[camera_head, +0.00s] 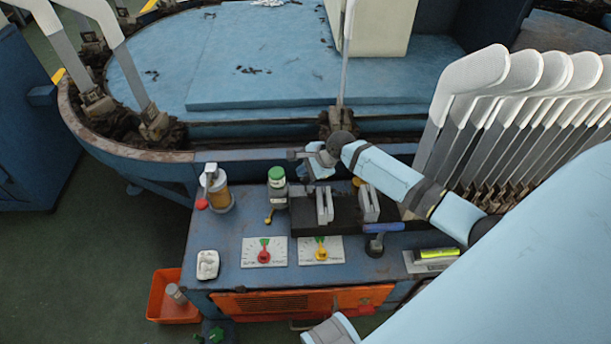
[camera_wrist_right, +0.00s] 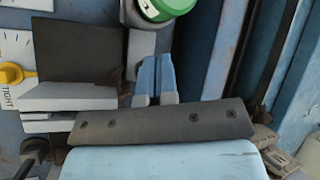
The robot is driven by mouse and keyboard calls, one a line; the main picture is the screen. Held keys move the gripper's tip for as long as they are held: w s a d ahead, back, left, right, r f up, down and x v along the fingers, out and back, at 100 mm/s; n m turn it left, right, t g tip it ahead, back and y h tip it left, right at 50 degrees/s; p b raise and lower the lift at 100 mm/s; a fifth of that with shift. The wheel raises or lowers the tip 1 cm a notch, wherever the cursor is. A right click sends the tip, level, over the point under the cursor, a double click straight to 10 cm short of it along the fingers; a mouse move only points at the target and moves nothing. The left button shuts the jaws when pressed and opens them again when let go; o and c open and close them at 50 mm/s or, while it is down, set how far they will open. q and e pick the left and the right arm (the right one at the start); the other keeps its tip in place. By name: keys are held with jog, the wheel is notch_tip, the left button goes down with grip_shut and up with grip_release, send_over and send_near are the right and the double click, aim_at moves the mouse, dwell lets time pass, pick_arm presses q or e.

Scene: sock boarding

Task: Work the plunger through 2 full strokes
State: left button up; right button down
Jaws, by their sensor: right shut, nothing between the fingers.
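A pump with an amber body (camera_head: 219,192), a pale upright plunger top (camera_head: 210,172) and a red tip at its left stands at the back left of the blue bench. It is apart from my gripper. My right gripper (camera_head: 308,163) is shut and empty above the back of the bench, to the right of a green-capped container (camera_head: 277,178). In the right wrist view the closed blue fingers (camera_wrist_right: 156,78) show below the green cap (camera_wrist_right: 158,8). The pump is not seen there.
Two dial plates with a red pointer (camera_head: 264,256) and a yellow pointer (camera_head: 321,253) lie at the front. A dark block with grey plates (camera_head: 325,207) stands behind them. An orange bin (camera_head: 169,308) is on the floor at left. Several white sock boards (camera_head: 470,75) stand at right.

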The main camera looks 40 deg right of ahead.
aim_at(302, 179)
jog(key=shift+f+p, duration=0.4)
jog(key=shift+f, duration=0.2)
dwell(0.4)
jog(key=shift+f, duration=0.55)
dwell(0.4)
jog(key=shift+f, duration=0.6)
dwell(0.6)
jog(key=shift+r+p, duration=1.75)
jog(key=shift+p, duration=0.95)
